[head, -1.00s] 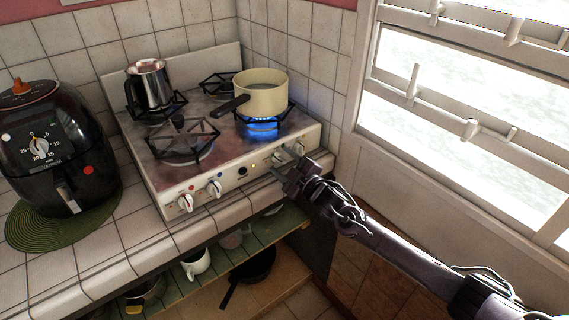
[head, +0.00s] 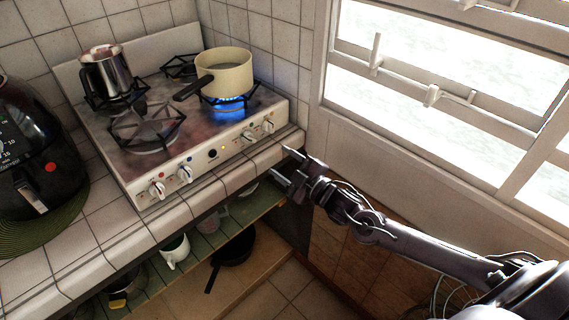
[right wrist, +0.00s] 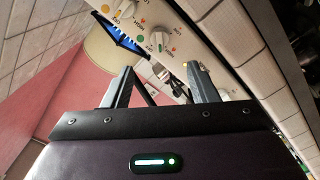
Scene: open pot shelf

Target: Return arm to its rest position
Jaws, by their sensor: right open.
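My right gripper (head: 287,168) is open and empty in the head view. It hangs in front of the counter edge, below and to the right of the stove knobs, apart from them. Its two fingers also show spread in the right wrist view (right wrist: 165,88), with the stove's knob panel beyond them. The stove (head: 200,165) stands on the tiled counter. My left gripper does not show.
A metal jug (head: 106,75) stands on the back left of the stove. A black air fryer (head: 35,150) is at the far left. The open shelf below the counter holds a white mug (head: 175,250) and a black pan (head: 233,245). A barred window (head: 440,95) is at the right.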

